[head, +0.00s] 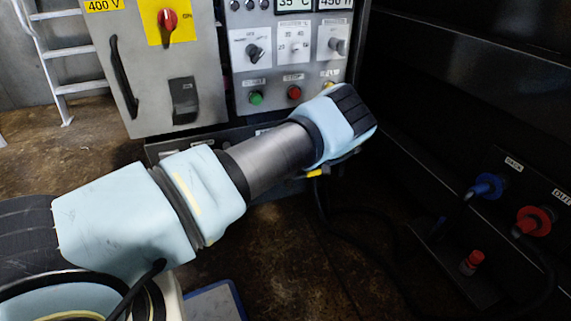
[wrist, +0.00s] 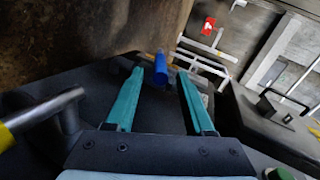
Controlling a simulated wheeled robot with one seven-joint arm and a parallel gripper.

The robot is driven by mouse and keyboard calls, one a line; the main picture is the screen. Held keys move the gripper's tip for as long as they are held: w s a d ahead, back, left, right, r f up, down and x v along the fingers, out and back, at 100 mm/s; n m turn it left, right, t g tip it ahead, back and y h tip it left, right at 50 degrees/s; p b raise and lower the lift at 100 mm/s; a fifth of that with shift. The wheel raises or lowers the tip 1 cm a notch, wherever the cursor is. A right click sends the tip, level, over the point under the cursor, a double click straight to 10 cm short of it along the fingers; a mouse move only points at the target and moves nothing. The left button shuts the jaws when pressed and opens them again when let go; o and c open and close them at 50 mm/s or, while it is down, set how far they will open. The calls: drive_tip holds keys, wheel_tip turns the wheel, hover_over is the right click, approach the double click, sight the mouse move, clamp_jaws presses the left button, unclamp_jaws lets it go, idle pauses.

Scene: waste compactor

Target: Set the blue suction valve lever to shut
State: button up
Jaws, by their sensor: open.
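In the wrist view a short blue cylindrical piece (wrist: 160,68) stands on a dark surface, between the ends of my two teal fingers. It looks like the grip of the blue lever; its pivot and its setting cannot be made out. My gripper (wrist: 160,76) is open, with one finger on each side of the blue piece. Space shows on both sides, and nothing is held. In the head view my arm reaches to below the control panel; my fingers and the blue piece are hidden there.
The grey cabinet (head: 160,85) and control panel (head: 290,70) stand behind my arm. A blue coupling (head: 487,186) and red coupling (head: 534,219) with hoses are at right.

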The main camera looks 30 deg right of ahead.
drive_tip(key=shift+v, duration=2.9)
